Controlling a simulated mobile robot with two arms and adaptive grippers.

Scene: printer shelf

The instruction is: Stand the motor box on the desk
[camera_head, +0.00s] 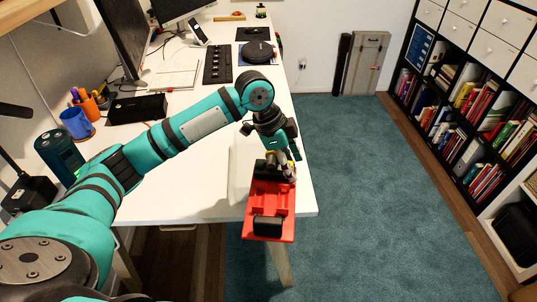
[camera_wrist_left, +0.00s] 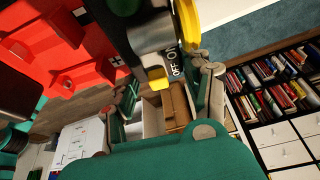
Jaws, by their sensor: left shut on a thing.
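The motor box is a red open-framed body (camera_head: 285,205) with black parts, at the desk's near right corner in the head view. In the left wrist view its red part (camera_wrist_left: 62,45) fills the upper left, beside a grey metal part (camera_wrist_left: 150,32) with yellow pieces and an OFF/ON label. My left gripper (camera_head: 284,160) is shut on the motor box at its far end; its fingers also show in the wrist view (camera_wrist_left: 172,92). The box reaches past the desk's front edge; I cannot tell whether it touches the desk (camera_head: 215,178). My right gripper is not in view.
A keyboard (camera_head: 218,65), a black round device (camera_head: 257,51), a black box (camera_head: 138,108) and pen cups (camera_head: 77,123) are farther back on the desk. The desk surface left of the box is clear. A bookshelf (camera_head: 465,95) stands at right across open carpet (camera_head: 360,160).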

